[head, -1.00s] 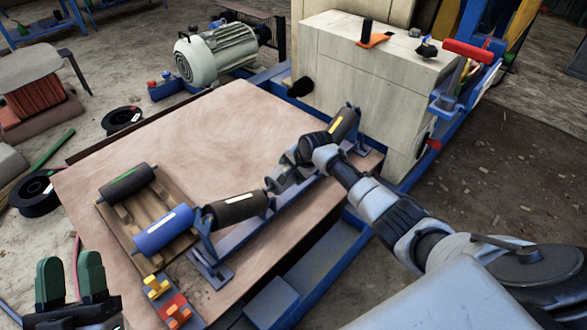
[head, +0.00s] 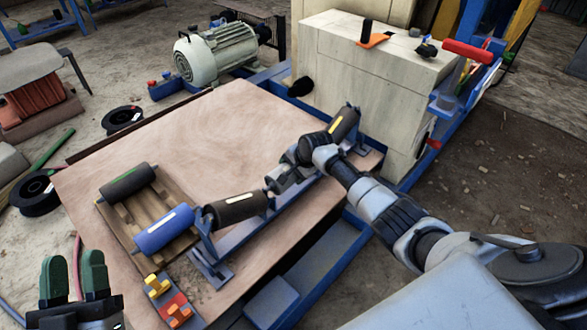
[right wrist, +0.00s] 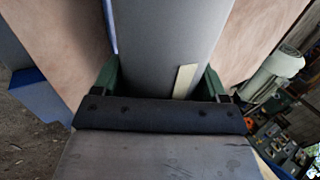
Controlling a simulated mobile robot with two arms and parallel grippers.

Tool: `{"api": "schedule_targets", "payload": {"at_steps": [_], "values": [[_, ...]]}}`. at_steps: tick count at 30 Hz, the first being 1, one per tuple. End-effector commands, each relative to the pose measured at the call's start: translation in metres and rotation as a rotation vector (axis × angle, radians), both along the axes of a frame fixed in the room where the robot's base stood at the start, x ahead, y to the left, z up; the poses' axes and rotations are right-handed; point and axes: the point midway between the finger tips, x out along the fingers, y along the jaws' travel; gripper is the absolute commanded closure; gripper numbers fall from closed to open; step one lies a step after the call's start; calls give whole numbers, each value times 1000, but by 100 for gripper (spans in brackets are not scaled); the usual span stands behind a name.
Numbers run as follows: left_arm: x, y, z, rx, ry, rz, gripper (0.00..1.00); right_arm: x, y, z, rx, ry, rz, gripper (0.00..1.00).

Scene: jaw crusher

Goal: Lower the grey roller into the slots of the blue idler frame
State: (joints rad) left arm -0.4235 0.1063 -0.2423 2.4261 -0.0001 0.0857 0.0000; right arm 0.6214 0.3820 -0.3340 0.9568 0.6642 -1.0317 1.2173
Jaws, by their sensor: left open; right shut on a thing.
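The blue idler frame (head: 243,238) stands along the right side of the table, with a dark roller at its near end and another at its far end. My right gripper (head: 290,172) is over the middle of the frame, between those rollers. It is shut on the grey roller, which shows large between the green fingers in the right wrist view (right wrist: 172,45). In the head view the gripper and arm largely hide this roller, so I cannot tell whether its ends sit in the slots. My left gripper (head: 75,280) is open and empty at the lower left.
A wooden pallet (head: 122,214) on the table (head: 225,125) holds a dark green-grey roller (head: 128,182) and a blue roller (head: 164,229). Yellow and red blocks (head: 172,302) lie near the front edge. A large pale machine housing (head: 360,80) stands behind. The table's middle is clear.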

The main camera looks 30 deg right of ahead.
Motion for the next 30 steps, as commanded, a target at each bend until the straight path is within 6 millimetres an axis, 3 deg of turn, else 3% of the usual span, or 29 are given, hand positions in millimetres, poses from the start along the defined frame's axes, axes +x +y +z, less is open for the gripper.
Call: {"api": "schedule_targets", "payload": {"at_steps": [30], "values": [[7,3,-20,43,156,12,57,2,0,3,1,-6,0,82]]}}
